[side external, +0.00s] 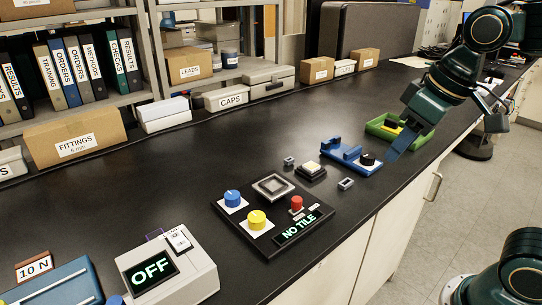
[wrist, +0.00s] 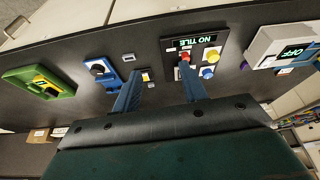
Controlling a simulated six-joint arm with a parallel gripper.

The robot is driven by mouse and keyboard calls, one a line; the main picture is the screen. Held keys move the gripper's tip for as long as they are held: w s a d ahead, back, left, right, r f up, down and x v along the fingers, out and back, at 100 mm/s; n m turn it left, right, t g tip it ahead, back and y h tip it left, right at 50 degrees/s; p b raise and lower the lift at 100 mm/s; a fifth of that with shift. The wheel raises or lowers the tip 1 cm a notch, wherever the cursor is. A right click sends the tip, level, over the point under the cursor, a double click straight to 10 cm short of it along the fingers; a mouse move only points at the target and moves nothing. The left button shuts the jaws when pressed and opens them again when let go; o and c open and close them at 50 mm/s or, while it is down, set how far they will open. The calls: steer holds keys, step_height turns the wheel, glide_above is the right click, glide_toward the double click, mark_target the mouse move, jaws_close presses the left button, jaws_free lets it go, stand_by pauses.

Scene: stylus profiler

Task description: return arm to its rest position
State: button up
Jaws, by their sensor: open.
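My gripper (side external: 394,153) hangs at the right of the side view, over the bench's front part by a blue fixture (side external: 345,150) and a green tray (side external: 378,131). In the wrist view my gripper (wrist: 161,70) shows two blue fingers spread apart with nothing between them. Beyond the fingertips lie a black panel (wrist: 224,42) reading "NO TILE" and a small cream-topped block (wrist: 145,74). My arm comes in from the upper right of the side view.
The panel (side external: 263,238) carries blue and yellow knobs, a red control and a square frame. A white box (side external: 205,275) reading "OFF" stands at front left. Boxes and shelved binders line the back. Open black bench lies between.

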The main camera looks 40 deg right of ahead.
steer(key=s+d+f+t, duration=0.1)
steer(key=s+f, duration=0.1)
steer(key=s, duration=0.4)
steer(key=shift+s+d+f+m+t, duration=0.2)
steer(key=shift+d+f+m+t, duration=0.1)
steer(key=shift+f+m, duration=0.1)
